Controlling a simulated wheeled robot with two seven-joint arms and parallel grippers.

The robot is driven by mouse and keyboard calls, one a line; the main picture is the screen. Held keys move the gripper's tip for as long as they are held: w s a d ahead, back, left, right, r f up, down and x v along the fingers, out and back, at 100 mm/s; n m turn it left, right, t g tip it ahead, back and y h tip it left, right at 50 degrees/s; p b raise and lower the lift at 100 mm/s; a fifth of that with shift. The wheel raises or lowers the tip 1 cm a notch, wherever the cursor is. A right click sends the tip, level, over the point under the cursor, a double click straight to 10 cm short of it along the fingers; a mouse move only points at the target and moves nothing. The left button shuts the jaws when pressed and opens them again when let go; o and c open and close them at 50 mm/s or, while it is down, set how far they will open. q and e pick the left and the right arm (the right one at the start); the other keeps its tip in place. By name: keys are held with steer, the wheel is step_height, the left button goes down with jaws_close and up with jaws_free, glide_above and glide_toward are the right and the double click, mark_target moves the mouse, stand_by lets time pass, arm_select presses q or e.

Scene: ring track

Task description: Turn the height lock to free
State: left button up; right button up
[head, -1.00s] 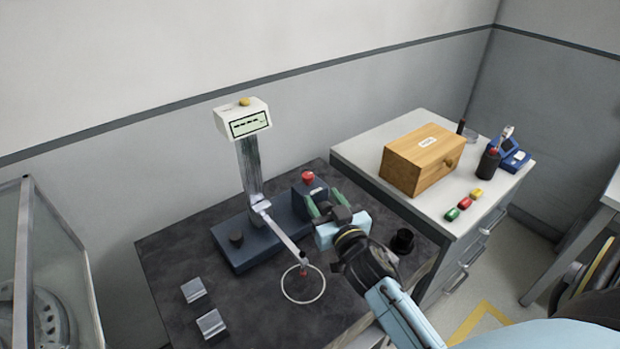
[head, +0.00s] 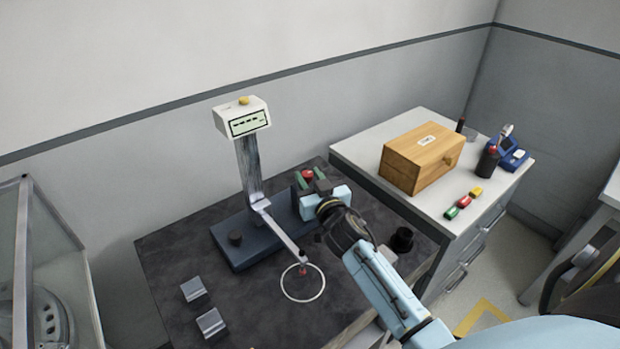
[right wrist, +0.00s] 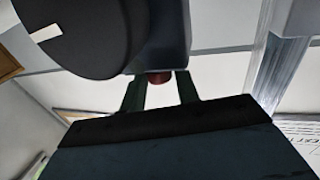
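A measuring stand with a steel column (head: 249,170) and a dark blue base (head: 245,251) stands on the dark table. A red knob (head: 308,174) sits on the block at the base's right end; its lettering cannot be read, and most of the block is hidden by my right gripper. My right gripper (head: 310,179) is open at this knob, one green finger on each side. In the right wrist view the red knob (right wrist: 160,78) shows between the two fingertips, with gaps beside it. My left gripper is not in view.
A steel arm (head: 283,231) reaches from the column over a white ring (head: 303,283). Two metal blocks (head: 193,289) lie at the front left. A black cup (head: 402,240) stands right of my arm. A wooden box (head: 421,160) is on the white cabinet.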

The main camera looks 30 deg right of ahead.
steer(key=c, duration=0.6)
steer(key=shift+o, duration=0.2)
